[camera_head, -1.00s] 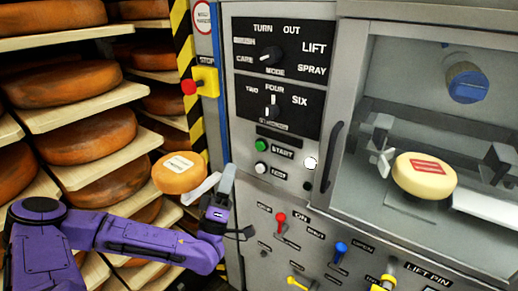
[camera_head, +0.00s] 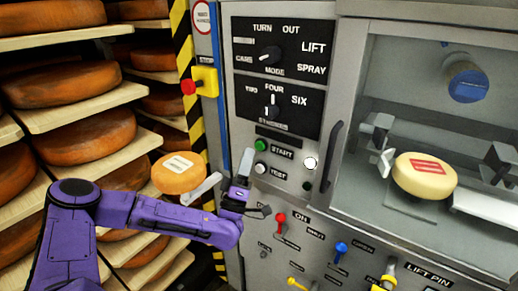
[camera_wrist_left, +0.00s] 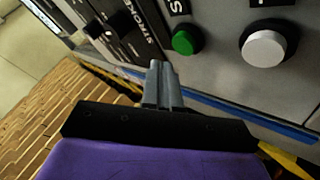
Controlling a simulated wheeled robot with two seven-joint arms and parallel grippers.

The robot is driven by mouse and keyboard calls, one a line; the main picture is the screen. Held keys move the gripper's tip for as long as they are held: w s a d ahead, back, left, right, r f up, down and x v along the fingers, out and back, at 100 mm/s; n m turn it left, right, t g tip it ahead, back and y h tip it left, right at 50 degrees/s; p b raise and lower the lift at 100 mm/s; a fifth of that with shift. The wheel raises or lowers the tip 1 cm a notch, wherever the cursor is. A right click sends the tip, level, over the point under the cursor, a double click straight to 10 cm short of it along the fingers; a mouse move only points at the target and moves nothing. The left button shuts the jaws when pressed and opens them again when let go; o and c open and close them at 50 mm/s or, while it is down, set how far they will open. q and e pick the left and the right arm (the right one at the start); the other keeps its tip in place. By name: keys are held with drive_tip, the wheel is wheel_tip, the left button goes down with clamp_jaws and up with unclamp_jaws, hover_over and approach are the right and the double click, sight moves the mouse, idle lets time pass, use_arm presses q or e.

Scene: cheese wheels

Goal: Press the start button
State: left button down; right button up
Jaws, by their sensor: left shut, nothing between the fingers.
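The green start button (camera_head: 261,145) sits on the grey machine panel, left of the START label (camera_head: 283,152). It also shows in the left wrist view (camera_wrist_left: 187,41). My left gripper (camera_head: 247,156) is shut and empty, its fingers pointing up just below and left of the green button in the head view. In the left wrist view the closed fingertips (camera_wrist_left: 160,68) lie below and left of the green button, with a visible gap in the picture. I cannot tell the depth gap to the panel. My right gripper is not in view.
A white button (camera_head: 260,167) sits just below the green one, near the fingers. A red stop button (camera_head: 188,87) is on a yellow box at left. A labelled cheese (camera_head: 180,172) and a grey bar (camera_head: 203,189) are beside my wrist. Cheese shelves fill the left.

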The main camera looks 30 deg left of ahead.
use_arm(q)
drive_tip(key=shift+w, duration=0.55)
idle(1.6)
drive_tip(key=shift+w+d+b, duration=0.1)
drive_tip(key=shift+w+b, duration=0.35)
drive_tip(key=shift+b, duration=0.05)
